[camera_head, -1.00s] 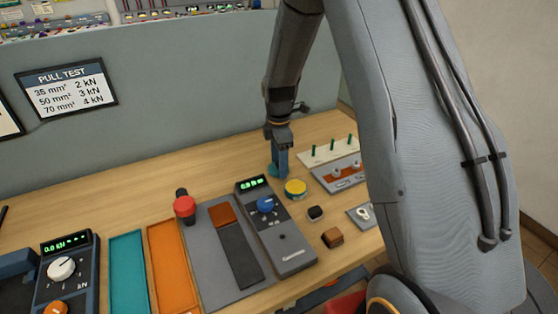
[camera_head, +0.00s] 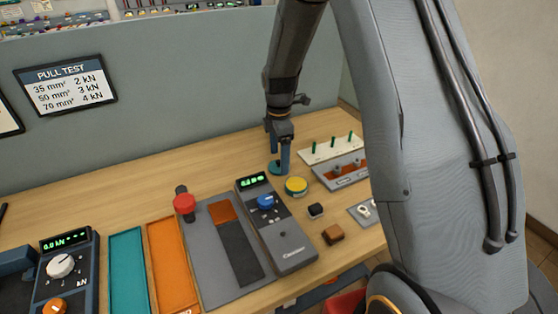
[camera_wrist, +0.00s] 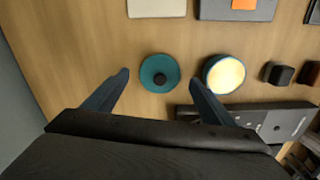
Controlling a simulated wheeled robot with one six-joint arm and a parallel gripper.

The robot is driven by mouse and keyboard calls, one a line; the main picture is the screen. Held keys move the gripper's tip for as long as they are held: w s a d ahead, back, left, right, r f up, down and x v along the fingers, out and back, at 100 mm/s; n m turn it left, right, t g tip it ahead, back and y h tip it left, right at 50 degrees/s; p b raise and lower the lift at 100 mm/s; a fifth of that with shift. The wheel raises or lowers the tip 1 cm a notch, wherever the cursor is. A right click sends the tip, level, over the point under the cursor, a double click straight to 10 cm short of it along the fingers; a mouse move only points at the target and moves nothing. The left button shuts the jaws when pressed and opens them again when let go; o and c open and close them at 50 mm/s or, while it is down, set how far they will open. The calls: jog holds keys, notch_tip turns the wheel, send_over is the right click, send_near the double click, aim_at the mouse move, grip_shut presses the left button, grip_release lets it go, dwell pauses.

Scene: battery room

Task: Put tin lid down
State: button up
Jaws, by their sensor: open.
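The tin lid (camera_wrist: 159,73) is a teal disc with a dark knob in its middle, and it lies flat on the wooden bench. In the head view the lid (camera_head: 274,167) shows partly behind my fingers. My gripper (camera_head: 279,161) is open above it; in the wrist view its two blue fingers stand on either side of the lid, with clear gaps. The round tin (camera_head: 296,186) with a yellow top stands to the right of the lid, apart from it. In the wrist view the tin (camera_wrist: 224,74) is close beside my right finger.
A grey meter (camera_head: 280,225) with a blue knob lies near the tin. A black block (camera_head: 316,210) and a brown block (camera_head: 332,235) sit to the right. A white board with green pegs (camera_head: 330,149) is behind. Bare bench lies left of the lid.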

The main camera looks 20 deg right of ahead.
notch_tip(320, 180, up, 9)
jog(key=b, duration=0.3)
jog(key=s+f+m+t, duration=0.1)
jog(key=s+f+m, duration=0.2)
jog(key=s+m, duration=1.5)
jog(key=s, duration=0.6)
